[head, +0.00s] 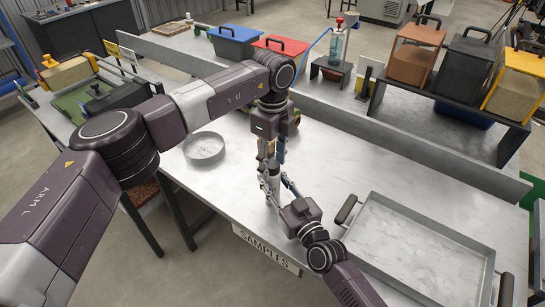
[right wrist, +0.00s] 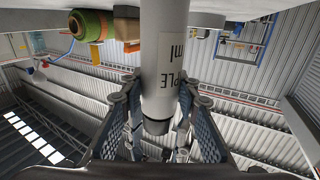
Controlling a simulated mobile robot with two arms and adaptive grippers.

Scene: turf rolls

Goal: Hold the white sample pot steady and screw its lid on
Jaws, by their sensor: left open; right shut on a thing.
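The white sample pot (head: 272,187) stands upright near the front edge of the table in the head view. In the right wrist view the pot (right wrist: 164,50) is a white cylinder with upside-down lettering. A dark band (right wrist: 157,127) at one end looks like its lid; I cannot tell how it is seated. My right gripper (right wrist: 155,105) is shut on the pot, one padded finger on each side. My left gripper (head: 268,154) is open and points down right above the pot, around its top end. Its fingertips partly hide the pot's top.
A round metal dish (head: 204,147) sits left of the pot. A shallow grey tray (head: 428,213) with dark handles lies at the right. A raised rack (head: 450,108) with soil boxes and a small bottle stand (head: 331,71) are behind. The middle of the table is clear.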

